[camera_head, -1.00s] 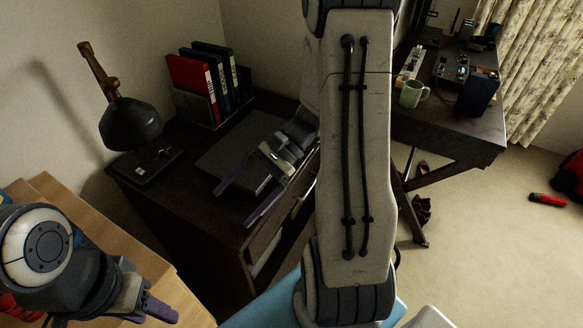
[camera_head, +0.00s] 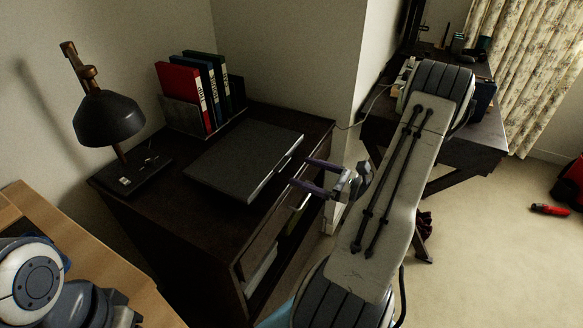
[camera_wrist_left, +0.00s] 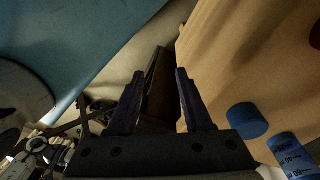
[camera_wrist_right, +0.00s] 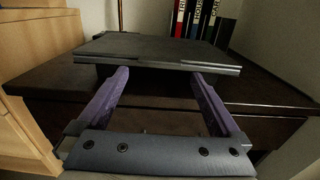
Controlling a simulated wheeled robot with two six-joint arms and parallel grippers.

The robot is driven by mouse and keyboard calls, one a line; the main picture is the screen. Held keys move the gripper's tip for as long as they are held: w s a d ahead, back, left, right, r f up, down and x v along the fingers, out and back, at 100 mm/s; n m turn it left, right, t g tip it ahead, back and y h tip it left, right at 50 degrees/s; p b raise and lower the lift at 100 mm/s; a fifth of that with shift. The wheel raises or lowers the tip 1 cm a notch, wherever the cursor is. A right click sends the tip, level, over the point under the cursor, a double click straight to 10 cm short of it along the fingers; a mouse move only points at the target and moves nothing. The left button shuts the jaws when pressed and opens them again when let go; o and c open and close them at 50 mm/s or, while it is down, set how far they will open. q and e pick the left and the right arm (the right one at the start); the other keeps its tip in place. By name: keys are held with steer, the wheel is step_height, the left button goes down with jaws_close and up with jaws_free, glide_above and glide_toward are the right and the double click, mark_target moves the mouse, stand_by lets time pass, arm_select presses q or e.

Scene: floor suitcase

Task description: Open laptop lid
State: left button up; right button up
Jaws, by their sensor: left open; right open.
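A dark grey laptop (camera_head: 246,158) lies shut and flat on the dark desk (camera_head: 160,212), its front edge facing my right arm. My right gripper (camera_head: 304,174) is open and empty, just off the laptop's front edge. In the right wrist view, the laptop (camera_wrist_right: 160,48) lies ahead, beyond the open fingers (camera_wrist_right: 160,85); no contact is clear. My left gripper is open and empty in the left wrist view (camera_wrist_left: 160,88), near a light wooden surface. In the head view only part of my left arm shows at lower left.
A desk lamp (camera_head: 108,118) stands left of the laptop, and binders (camera_head: 190,95) in a holder stand behind it. A wooden top (camera_head: 75,255) is at lower left. A second desk (camera_head: 470,150) stands at right. Blue-capped items (camera_wrist_left: 247,120) show in the left wrist view.

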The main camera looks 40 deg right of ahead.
mark_target(285, 165)
steer(key=x, duration=0.5)
steer(key=shift+r, duration=0.1)
jaws_close()
